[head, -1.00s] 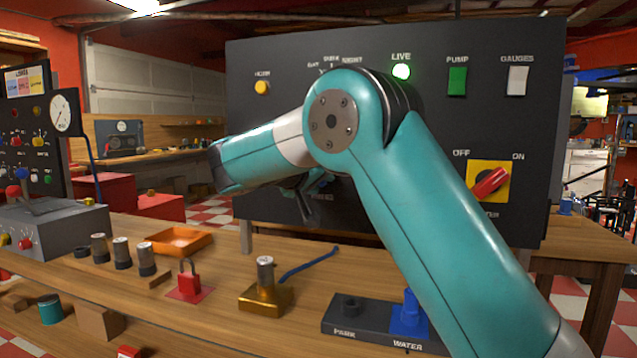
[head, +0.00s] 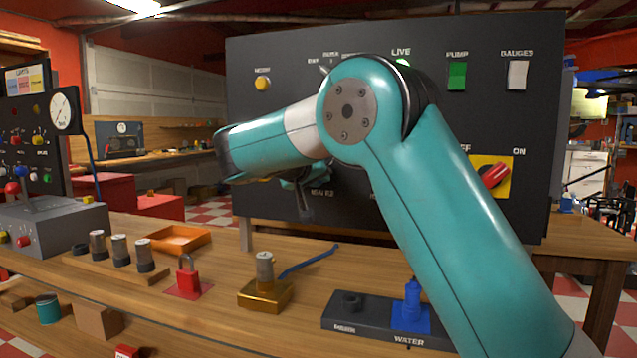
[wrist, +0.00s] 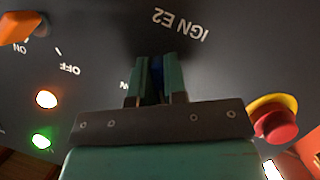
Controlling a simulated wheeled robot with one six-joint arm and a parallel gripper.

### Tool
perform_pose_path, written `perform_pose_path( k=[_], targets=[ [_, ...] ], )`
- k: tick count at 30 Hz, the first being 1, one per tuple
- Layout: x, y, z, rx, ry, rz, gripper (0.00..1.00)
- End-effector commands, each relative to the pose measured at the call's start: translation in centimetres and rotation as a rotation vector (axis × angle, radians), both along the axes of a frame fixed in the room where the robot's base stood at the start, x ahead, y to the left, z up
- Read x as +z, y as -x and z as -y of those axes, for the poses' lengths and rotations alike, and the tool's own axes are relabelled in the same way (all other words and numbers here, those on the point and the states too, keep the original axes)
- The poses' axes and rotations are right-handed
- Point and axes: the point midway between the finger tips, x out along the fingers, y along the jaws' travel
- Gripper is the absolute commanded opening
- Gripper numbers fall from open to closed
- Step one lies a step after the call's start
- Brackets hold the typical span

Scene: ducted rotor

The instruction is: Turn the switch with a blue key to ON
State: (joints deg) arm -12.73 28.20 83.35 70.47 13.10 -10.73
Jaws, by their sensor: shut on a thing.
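My gripper (wrist: 157,80) is shut on the blue key (wrist: 157,66) in the wrist view, with a thin blue strip showing between its two fingers. The fingers point at the dark panel, just by the upside-down label IGN E2. The switch body and the key's angle are hidden by the fingers. Part of an "ON"-like label shows left of the fingers, but most of it is covered. In the head view my gripper (head: 303,190) is low in front of the dark panel (head: 290,110), mostly behind my own arm; the key cannot be made out there.
In the wrist view, an orange handle (wrist: 18,27) with ON and OFF labels is at upper left, and a red button (wrist: 277,125) is close on the right. A red rotary switch (head: 490,175) is on the panel's right. Below, the bench holds a gold block (head: 265,294) and red padlock (head: 188,279).

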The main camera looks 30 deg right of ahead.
Motion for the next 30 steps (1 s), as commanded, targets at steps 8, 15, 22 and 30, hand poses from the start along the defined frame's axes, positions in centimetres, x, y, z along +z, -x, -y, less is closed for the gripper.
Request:
perform_pose_path(
  k=[8,15,22,30],
  targets=[
    [-0.59,0.04,0.0,-0.001,-0.157,0.201,0.0],
    [-0.72,0.02,0.0,-0.001,-0.297,0.381,0.0],
    [-0.77,-0.01,-0.02,-0.001,-0.432,0.554,0.0],
    [-0.74,-0.09,-0.07,0.0,-0.579,0.743,0.0]
  ],
)
